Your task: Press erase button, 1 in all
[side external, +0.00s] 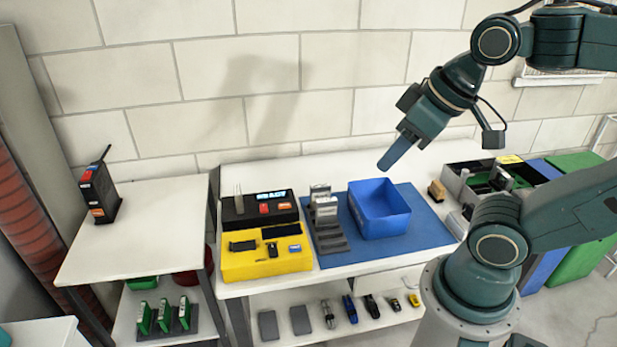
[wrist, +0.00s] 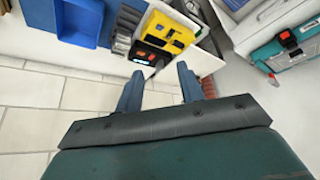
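The device also shows in the wrist view (wrist: 142,56), beyond my fingertips. My gripper (side external: 386,164) is in the air above and to the right of the device, over the blue bin. In the wrist view my gripper (wrist: 158,78) has its two blue fingers apart, with nothing between them.
A yellow tray (side external: 235,268) with small parts lies in front of the device. A grey rack (side external: 330,243) and a blue bin (side external: 385,222) stand to its right on a blue mat (side external: 430,230). A black handheld unit (side external: 98,193) stands on the left table. The air above the device is clear.

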